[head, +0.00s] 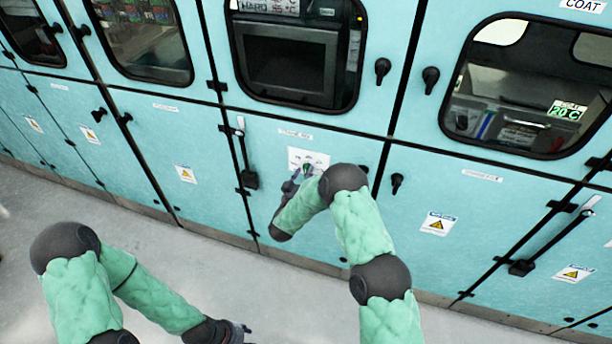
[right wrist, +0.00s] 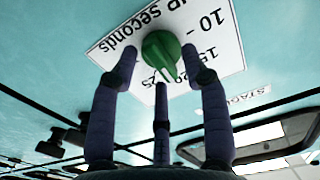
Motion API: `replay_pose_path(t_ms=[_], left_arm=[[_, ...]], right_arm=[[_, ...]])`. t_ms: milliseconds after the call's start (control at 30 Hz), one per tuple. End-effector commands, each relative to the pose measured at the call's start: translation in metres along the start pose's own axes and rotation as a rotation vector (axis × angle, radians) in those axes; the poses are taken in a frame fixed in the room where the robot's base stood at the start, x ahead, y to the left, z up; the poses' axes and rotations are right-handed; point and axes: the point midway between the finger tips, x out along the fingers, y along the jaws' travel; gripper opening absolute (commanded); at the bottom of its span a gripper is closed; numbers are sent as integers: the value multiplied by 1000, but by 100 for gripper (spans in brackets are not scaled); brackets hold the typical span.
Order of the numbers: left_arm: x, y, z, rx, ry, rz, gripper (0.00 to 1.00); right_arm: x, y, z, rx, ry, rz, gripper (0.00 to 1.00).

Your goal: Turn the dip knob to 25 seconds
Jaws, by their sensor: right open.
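The green dip knob (right wrist: 162,54) sits on a white dial label (right wrist: 225,50) printed with "seconds" and numbers such as 10, 15 and 25. My left gripper (head: 238,331) hangs low, away from the panel.
Turquoise cabinets with windows (head: 297,62) line the wall. Black handles stick out nearby, one (head: 248,179) left of the dial and one (head: 397,182) to the right. The grey floor (head: 230,270) in front is clear.

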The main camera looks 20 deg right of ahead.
Motion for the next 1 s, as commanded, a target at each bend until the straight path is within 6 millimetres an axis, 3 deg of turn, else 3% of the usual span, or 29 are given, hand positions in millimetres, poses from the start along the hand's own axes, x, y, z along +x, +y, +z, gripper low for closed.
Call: replay_pose_path(t_ms=[400,567,1000], left_arm=[[1,0,0,0,0,0,40],[1,0,0,0,0,0,40],[7,-2,0,0,0,0,40]], right_arm=[[8,0,0,0,0,0,46],[8,0,0,0,0,0,1],[8,0,1,50,0,0,0]])
